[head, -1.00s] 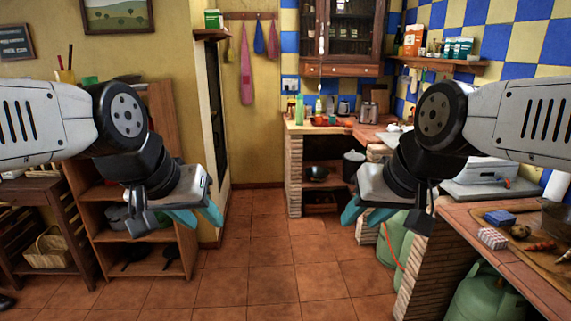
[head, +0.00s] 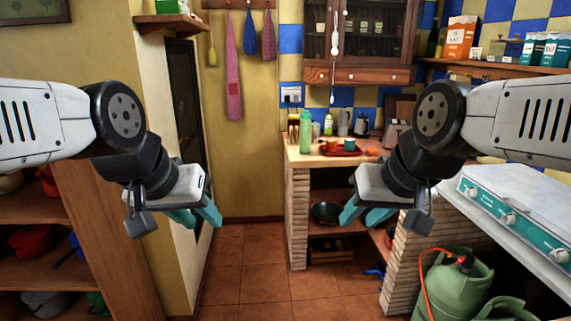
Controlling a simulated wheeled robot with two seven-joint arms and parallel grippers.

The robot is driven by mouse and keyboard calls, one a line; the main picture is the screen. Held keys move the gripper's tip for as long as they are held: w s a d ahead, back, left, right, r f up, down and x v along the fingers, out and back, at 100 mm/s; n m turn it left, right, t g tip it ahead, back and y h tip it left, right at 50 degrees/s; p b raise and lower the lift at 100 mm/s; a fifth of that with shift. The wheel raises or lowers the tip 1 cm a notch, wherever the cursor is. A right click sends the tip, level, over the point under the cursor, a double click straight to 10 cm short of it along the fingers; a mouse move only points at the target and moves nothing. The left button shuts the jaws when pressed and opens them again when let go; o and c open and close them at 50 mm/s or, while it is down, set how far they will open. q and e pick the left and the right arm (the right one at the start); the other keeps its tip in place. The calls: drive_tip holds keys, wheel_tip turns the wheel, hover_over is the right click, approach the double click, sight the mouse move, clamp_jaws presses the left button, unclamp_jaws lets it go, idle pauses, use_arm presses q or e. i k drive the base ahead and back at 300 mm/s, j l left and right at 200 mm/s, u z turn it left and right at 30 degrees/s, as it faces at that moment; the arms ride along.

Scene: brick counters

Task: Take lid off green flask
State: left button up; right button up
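The green flask (head: 305,132) stands upright on the brick counter (head: 300,156) at the back, near its left end. Its top is small at this distance, and I cannot make out the lid clearly. My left gripper (head: 196,218) is open and empty in front of the left wall, well short of the counter. My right gripper (head: 363,218) is open and empty, and appears in front of the counter's lower shelves. Neither gripper touches the flask.
A red tray (head: 342,153) with cups, a smaller bottle (head: 328,126) and a kettle (head: 361,126) stand near the flask. A stove (head: 520,205) and green gas cylinder (head: 455,285) are at right. A wooden shelf (head: 110,240) is at left. The tiled floor (head: 265,285) between is clear.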

sight(306, 115)
drive_tip(key=i, duration=2.8)
drive_tip(key=u, duration=0.05)
